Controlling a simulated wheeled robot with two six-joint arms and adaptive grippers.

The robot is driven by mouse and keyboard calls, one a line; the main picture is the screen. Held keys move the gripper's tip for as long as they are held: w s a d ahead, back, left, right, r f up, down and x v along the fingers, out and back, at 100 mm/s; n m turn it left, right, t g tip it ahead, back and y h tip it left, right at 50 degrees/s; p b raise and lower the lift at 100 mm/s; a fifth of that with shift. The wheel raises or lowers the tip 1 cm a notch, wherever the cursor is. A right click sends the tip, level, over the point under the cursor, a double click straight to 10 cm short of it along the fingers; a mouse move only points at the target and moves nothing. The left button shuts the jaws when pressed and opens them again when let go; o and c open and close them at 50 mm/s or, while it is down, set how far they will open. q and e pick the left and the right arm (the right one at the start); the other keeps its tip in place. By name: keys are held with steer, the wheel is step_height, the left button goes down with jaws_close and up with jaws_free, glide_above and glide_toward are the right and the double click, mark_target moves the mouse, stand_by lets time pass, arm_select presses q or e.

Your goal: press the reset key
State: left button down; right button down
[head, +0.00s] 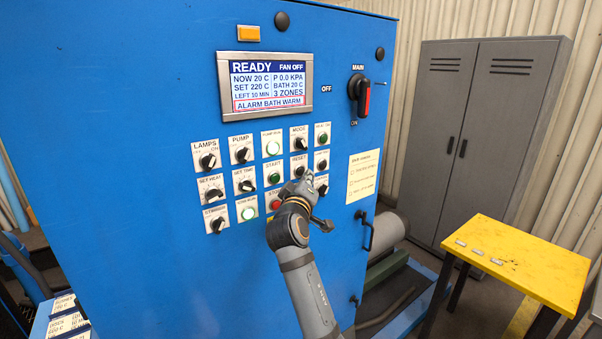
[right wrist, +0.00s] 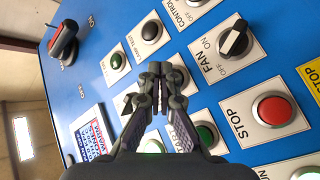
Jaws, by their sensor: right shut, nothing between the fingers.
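The reset key (head: 299,171) sits under its RESET label on the blue control panel (head: 130,110), in the middle of the key rows. My right gripper (head: 303,187) is in front of the panel, just below the reset key in the head view. In the right wrist view my right gripper (right wrist: 159,86) is shut and empty, its fingertips together. They cover most of the plate behind them, so I cannot tell whether they touch a key. My left gripper is not in view.
Around it are the green START key (head: 274,179), the red STOP key (right wrist: 274,110) and the FAN knob (right wrist: 235,42). The display (head: 265,84) reads READY and ALARM BATH WARM. A yellow table (head: 530,262) and grey cabinet (head: 480,130) stand to the right.

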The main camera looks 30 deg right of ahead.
steer(key=shift+w, duration=0.1)
stand_by(0.7)
steer(key=shift+w, duration=0.3)
steer(key=shift+w, duration=0.4)
stand_by(0.8)
steer(key=shift+s, duration=0.85)
steer(key=shift+s+d+p, duration=0.15)
steer(key=shift+s+p, duration=0.25)
steer(key=shift+s, duration=2.05)
